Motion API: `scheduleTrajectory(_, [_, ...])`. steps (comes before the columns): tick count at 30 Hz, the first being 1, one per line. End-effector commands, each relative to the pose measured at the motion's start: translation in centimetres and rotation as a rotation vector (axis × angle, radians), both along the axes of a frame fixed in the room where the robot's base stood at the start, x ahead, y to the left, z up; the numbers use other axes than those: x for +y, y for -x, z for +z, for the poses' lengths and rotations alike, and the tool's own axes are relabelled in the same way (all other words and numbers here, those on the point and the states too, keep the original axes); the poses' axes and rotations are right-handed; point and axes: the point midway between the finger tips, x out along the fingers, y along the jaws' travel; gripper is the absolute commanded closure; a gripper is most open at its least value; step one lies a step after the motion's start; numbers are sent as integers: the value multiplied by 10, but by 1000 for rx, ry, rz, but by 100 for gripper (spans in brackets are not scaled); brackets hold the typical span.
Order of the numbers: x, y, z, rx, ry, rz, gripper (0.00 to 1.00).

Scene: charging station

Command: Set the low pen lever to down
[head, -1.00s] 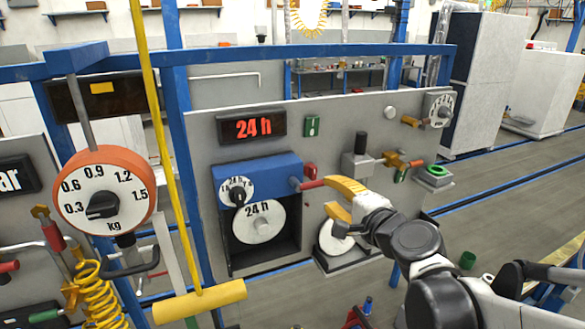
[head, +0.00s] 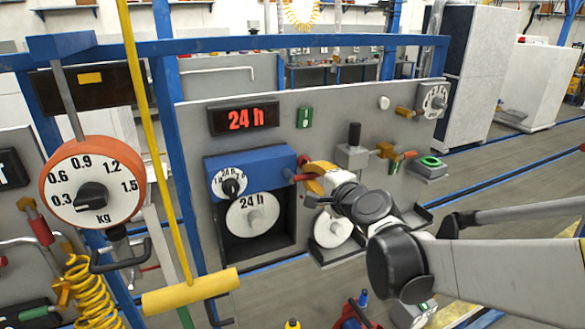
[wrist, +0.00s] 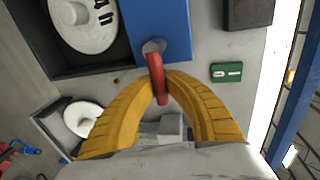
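The red lever (head: 293,176), which I take for the low pen lever, sticks out from the right side of the blue box (head: 245,172) with the 24 h dial. In the wrist view the red handle (wrist: 157,76) runs from a grey round pivot down between my yellow fingers. My gripper (head: 315,180) is at the lever's outer end. In the wrist view the fingertips of my gripper (wrist: 160,82) close in on both sides of the handle and appear to touch it.
A green switch (wrist: 226,72) sits on the panel near the lever. A white round dial (head: 332,229) is below my gripper. A black knob (head: 354,135) and an orange-red valve handle (head: 400,155) are to the right. A yellow bar (head: 190,291) hangs at the front left.

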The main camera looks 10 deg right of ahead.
Motion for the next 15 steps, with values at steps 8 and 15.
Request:
scheduleTrajectory(8, [0, 0, -2, 6, -21, 0, 100])
scheduleTrajectory(15, [0, 0, -8, 37, -130, 1, 100])
